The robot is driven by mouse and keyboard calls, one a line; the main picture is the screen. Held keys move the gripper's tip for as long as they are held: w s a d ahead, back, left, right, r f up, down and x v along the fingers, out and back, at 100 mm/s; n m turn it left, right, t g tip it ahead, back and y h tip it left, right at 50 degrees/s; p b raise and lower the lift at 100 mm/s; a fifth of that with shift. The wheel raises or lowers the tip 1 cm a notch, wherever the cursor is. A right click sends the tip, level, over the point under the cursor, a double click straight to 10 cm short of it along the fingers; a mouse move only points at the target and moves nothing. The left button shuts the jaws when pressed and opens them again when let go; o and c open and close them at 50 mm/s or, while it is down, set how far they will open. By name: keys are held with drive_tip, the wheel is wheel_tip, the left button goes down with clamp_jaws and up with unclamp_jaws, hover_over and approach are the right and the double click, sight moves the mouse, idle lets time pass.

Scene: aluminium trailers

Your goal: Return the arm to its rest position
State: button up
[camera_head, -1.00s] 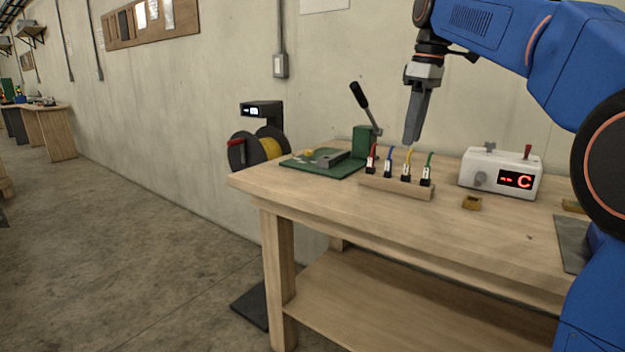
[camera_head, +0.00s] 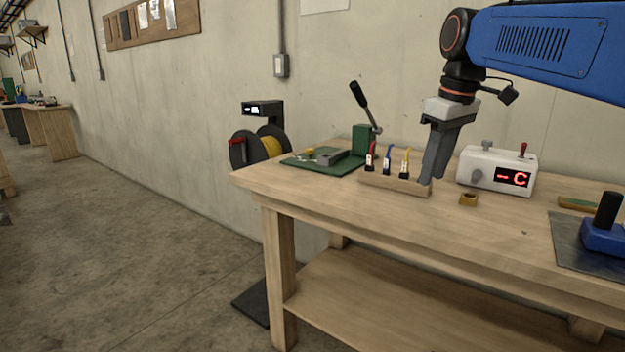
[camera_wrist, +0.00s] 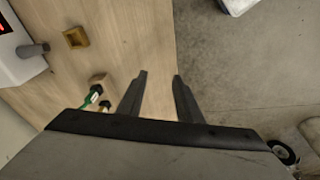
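My gripper (camera_head: 432,178) points down over the workbench (camera_head: 330,205), in front of the right end of a wooden block in the head view. In the wrist view my gripper (camera_wrist: 160,77) shows two dark fingers apart, with nothing between them. My blue arm reaches in from the upper right of the head view. The wooden block (camera_head: 385,184) holds upright red, blue and yellow leads. A green lead (camera_wrist: 92,97) shows in the wrist view; my gripper hides it in the head view.
A white box with a red display (camera_head: 497,170) stands right of my gripper. A small brass-coloured block (camera_head: 468,199) lies in front of it. A green lever press (camera_head: 362,137) stands at the left. A grey mat (camera_head: 572,245) bears a blue black-handled object (camera_head: 606,228) at the right.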

drive_tip(key=s+d+f+m+t, duration=0.1)
drive_tip(key=s+d+f+m, duration=0.1)
drive_tip(key=s+f, duration=0.9)
drive_tip(key=s+d+f+m+t, duration=0.1)
drive_tip(key=s+f+m, duration=0.4)
drive_tip(key=s+f, duration=0.7)
wheel_tip(320, 180, down, 5)
drive_tip(key=shift+s+d+r+m+t+h, duration=0.1)
drive_tip(key=shift+s+d+m+t+h, duration=0.2)
drive_tip(key=shift+d+t+h, duration=0.1)
